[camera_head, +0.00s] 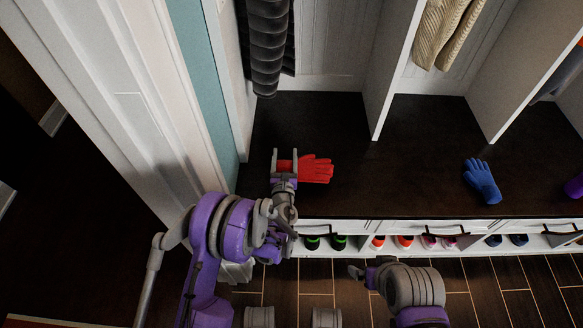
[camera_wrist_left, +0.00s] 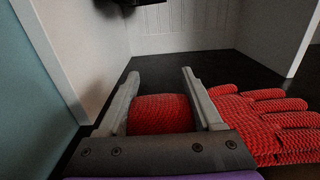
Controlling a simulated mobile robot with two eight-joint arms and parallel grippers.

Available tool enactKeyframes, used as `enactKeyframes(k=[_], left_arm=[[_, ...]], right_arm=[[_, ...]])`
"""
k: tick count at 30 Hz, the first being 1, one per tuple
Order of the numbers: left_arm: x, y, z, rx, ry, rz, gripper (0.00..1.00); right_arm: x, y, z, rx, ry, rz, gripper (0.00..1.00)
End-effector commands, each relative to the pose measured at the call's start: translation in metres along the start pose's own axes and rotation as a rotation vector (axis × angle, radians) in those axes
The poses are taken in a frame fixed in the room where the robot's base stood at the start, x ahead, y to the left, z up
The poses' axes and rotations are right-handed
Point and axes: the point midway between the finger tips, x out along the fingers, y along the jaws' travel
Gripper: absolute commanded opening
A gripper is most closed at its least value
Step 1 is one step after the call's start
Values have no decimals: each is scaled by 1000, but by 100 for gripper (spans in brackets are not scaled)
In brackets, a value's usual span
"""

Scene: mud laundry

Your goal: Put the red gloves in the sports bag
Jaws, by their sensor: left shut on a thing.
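A red glove (camera_head: 317,170) lies on the dark bench top at the left end, its fingers pointing right. My left gripper (camera_head: 284,163) is at its cuff. In the left wrist view the two fingers of the left gripper (camera_wrist_left: 160,105) stand on either side of the red knitted cuff, and the glove's fingers (camera_wrist_left: 275,122) spread out to the right. Whether a second red glove lies beneath cannot be told. My right gripper (camera_head: 365,274) is low at the front, over the floor, apart from the bench; its jaws are too small to judge. No sports bag is recognisable.
The dark bench (camera_head: 400,175) has clear room between the red glove and a blue glove (camera_head: 482,181). White dividers (camera_head: 395,65) rise behind. Several shoes (camera_head: 404,241) stand on the shelf below. A dark jacket (camera_head: 268,45) hangs at the back left. A wall stands close left.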

Motion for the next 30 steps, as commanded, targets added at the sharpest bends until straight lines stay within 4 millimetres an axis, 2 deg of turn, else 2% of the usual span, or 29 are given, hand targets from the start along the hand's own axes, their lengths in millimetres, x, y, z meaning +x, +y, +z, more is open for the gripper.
enactKeyframes(k=[1,7,14,26,27,30], left_arm=[[0,0,-9,0,0,1,11],[0,0,-24,0,0,1,11],[0,1,-54,-1,0,1,11],[0,1,-59,-1,0,1,11],[0,1,-58,-1,0,1,72],[0,1,-58,0,0,1,90]], right_arm=[[3,0,1,0,-1,0,97],[6,0,2,0,-2,0,97],[15,0,4,0,-5,0,97],[19,0,6,0,-7,0,97],[19,0,5,0,-6,0,97],[18,0,5,0,-6,0,97]])
